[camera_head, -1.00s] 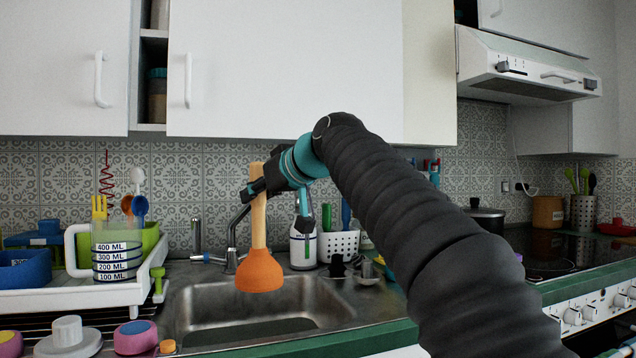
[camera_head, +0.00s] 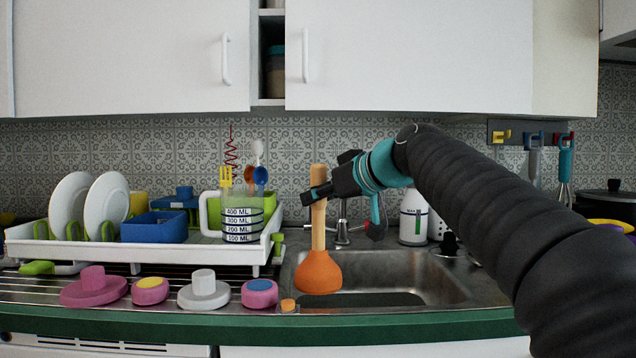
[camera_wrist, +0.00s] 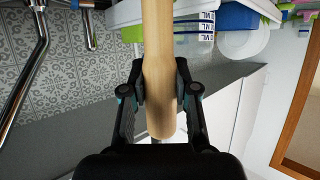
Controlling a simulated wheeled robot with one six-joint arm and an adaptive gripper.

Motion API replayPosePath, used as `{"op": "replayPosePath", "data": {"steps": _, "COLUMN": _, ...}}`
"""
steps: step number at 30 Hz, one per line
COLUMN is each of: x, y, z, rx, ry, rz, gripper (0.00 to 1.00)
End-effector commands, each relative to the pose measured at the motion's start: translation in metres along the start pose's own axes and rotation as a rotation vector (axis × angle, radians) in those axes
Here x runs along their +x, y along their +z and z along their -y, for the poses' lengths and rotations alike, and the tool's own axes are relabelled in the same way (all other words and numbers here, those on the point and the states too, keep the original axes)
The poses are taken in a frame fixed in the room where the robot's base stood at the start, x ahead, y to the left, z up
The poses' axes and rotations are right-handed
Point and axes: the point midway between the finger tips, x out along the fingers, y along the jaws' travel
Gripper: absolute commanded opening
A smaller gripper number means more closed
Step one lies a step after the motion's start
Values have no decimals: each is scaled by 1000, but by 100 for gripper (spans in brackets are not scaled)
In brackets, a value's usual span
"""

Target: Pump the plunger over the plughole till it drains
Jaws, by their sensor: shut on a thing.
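The plunger has an orange rubber cup (camera_head: 319,273) and a pale wooden handle (camera_head: 318,228). My gripper (camera_head: 316,193) is shut on the upper handle, and the plunger hangs upright, cup down. In the wrist view the handle (camera_wrist: 159,75) runs between both fingers. The steel sink (camera_head: 440,280) lies behind and to the right of the cup in the head view; the cup overlaps the basin's left side. A dark patch (camera_head: 385,299) shows on the basin floor, perhaps water. The plughole is not visible.
A tap (camera_head: 342,225) stands behind the sink. A white dish rack (camera_head: 150,254) with plates and a measuring jug (camera_head: 240,222) is to the left. Several knobbed discs, including a pink one (camera_head: 93,290), line the front of the drainer. A white bottle (camera_head: 413,217) stands behind the sink.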

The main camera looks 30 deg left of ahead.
Motion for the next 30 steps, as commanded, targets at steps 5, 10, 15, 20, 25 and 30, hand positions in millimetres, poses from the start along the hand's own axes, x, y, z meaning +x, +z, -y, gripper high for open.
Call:
{"op": "replayPosePath", "data": {"steps": 5, "x": 8, "y": 19, "z": 0, "rx": 0, "ry": 0, "rz": 1, "gripper": 0}}
{"op": "replayPosePath", "data": {"steps": 10, "x": 15, "y": 37, "z": 0, "rx": 0, "ry": 1, "rz": -1, "gripper": 0}}
{"op": "replayPosePath", "data": {"steps": 15, "x": 22, "y": 53, "z": 0, "rx": 0, "ry": 1, "rz": -1, "gripper": 0}}
{"op": "replayPosePath", "data": {"steps": 20, "x": 28, "y": 69, "z": 0, "rx": 0, "ry": 1, "rz": 0, "gripper": 0}}
{"op": "replayPosePath", "data": {"steps": 25, "x": 35, "y": 86, "z": 0, "rx": 0, "ry": 1, "rz": 0, "gripper": 0}}
{"op": "replayPosePath", "data": {"steps": 30, "x": 40, "y": 99, "z": 0, "rx": 0, "ry": 1, "rz": -1, "gripper": 0}}
